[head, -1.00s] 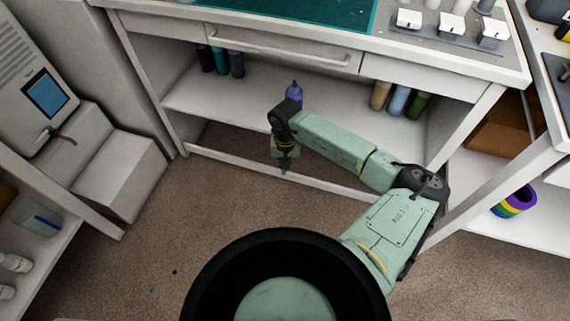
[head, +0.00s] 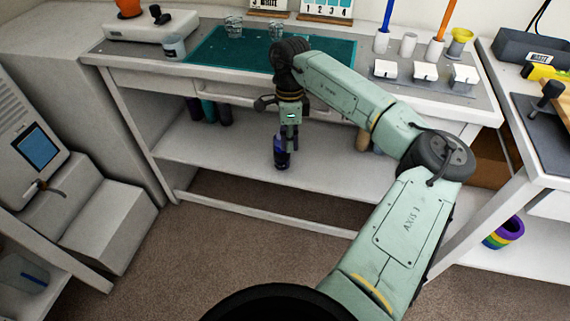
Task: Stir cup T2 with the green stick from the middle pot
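My gripper (head: 290,146) points down in front of the bench's open lower shelf, and its fingers overlap a dark purple bottle in the picture. I cannot tell whether the fingers are apart or closed, or whether they touch the bottle. Clear cups (head: 233,28) stand on the green mat, one more (head: 276,30) partly behind my arm; no T2 label is readable. The middle pot (head: 408,44) is white and shows no stick. The left pot (head: 382,41) holds a blue stick (head: 388,14); the right pot (head: 434,52) holds an orange stick (head: 446,20). No green stick is visible.
The dark purple bottle (head: 281,154) stands on the lower shelf (head: 215,148). My arm crosses in front of the bench and hides part of the green mat (head: 330,62).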

